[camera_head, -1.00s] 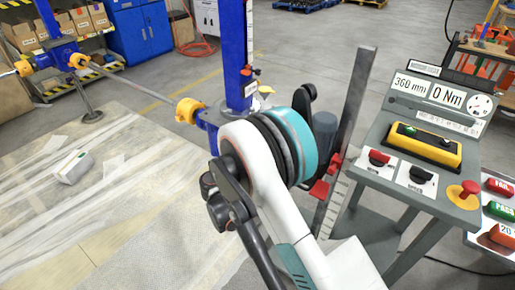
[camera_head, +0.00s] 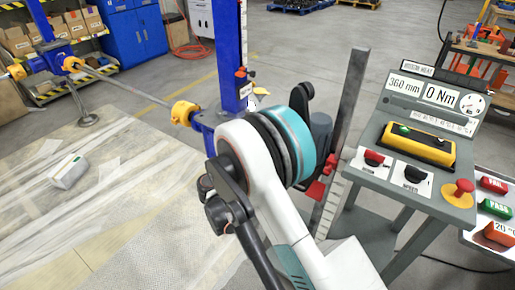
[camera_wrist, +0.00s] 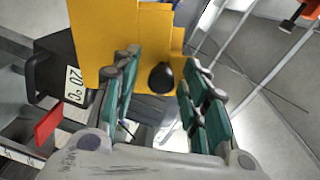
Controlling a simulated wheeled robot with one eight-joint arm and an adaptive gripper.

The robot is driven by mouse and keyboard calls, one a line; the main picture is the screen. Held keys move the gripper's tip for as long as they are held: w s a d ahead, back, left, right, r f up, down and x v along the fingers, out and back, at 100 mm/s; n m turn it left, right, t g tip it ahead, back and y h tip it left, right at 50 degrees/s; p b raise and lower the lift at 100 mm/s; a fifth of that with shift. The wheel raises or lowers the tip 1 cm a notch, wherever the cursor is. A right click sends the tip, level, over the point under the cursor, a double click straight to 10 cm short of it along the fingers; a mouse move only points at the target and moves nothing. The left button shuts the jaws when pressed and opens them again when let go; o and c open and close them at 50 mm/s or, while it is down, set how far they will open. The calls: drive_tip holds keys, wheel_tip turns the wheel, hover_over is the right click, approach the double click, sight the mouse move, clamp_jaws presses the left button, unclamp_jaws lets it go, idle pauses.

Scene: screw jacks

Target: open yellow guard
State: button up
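A large yellow part (camera_wrist: 110,40), seemingly the guard, fills the upper middle of the wrist view. A black round knob (camera_wrist: 161,77) shows at its lower right edge, between my fingers. My gripper (camera_wrist: 158,85) is open, with teal-padded fingers on either side of the knob. The left finger overlaps the yellow part in the picture; I cannot tell whether it touches. In the head view my gripper is hidden behind my arm. Only a small yellow piece (camera_head: 261,91) shows beside the blue post (camera_head: 230,55) there.
A grey console (camera_head: 420,145) with readouts, knobs and a yellow-black button box (camera_head: 418,145) stands at the right. A tall grey upright (camera_head: 345,120) stands between it and my arm. A film-covered platform (camera_head: 110,220) lies left. In the wrist view a red part (camera_wrist: 48,124) sits lower left.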

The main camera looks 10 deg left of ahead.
drive_tip(key=v, duration=1.2)
drive_tip(key=shift+f, duration=0.1)
